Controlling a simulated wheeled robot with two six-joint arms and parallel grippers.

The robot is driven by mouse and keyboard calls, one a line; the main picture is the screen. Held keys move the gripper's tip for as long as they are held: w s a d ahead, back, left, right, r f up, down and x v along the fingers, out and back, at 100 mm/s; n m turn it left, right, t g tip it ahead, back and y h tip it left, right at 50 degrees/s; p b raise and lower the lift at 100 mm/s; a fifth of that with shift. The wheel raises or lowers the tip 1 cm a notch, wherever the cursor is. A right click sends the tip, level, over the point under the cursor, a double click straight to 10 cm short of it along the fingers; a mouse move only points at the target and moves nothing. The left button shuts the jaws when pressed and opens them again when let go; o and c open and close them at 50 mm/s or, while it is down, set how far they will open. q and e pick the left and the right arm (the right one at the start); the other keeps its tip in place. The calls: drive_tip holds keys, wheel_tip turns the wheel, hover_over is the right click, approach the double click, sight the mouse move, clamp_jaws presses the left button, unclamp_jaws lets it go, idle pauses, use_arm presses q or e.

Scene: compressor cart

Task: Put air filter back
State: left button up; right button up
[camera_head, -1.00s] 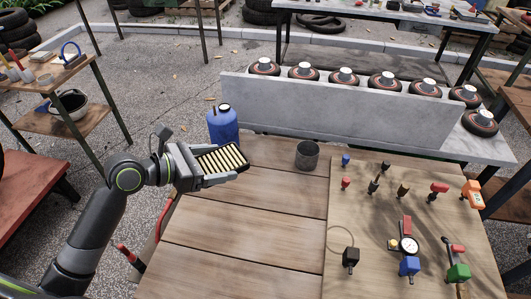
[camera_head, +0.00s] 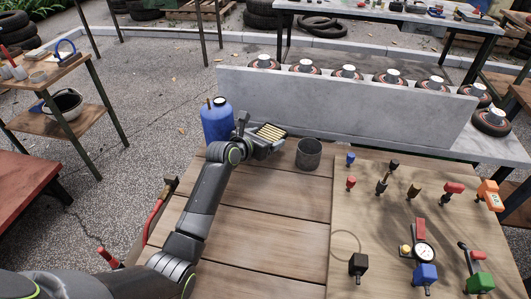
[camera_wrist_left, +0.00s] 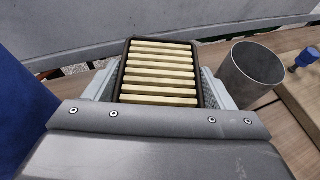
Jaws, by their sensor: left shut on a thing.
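The air filter is a dark-framed rectangle with pale yellow pleats (camera_head: 271,131). My left gripper (camera_head: 268,138) is shut on it and holds it above the far left part of the wooden table. In the left wrist view the filter (camera_wrist_left: 160,72) sits between the two grey fingers, pleats facing the camera. A grey open-topped metal cup (camera_head: 308,154) stands on the table just right of the filter, and it also shows in the left wrist view (camera_wrist_left: 246,76). My right gripper is not in view.
A blue tank (camera_head: 217,120) stands left of the gripper. A wooden board (camera_head: 390,225) with gauges, valves and fittings covers the table's right side. A grey wall (camera_head: 345,110) runs behind the table. The table's middle planks (camera_head: 270,220) are clear.

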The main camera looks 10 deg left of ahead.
use_arm(q)
wheel_tip(320, 180, down, 5)
drive_tip(key=shift+f+b, duration=0.1)
drive_tip(key=shift+b, duration=0.4)
drive_tip(key=o, duration=1.1)
drive_tip(key=shift+f, duration=0.1)
drive_tip(key=shift+s+r+p, duration=0.1)
drive_tip(key=shift+r+p, duration=0.2)
drive_tip(key=shift+p, duration=0.05)
drive_tip(key=p+v, duration=1)
drive_tip(key=shift+s+a+r, duration=0.1)
drive_tip(key=shift+s+a, duration=0.05)
drive_tip(key=shift+a, duration=0.05)
drive_tip(key=shift+s+a+r+p, duration=0.15)
drive_tip(key=shift+s+a+p, duration=0.05)
drive_tip(key=shift+s+p, duration=0.5)
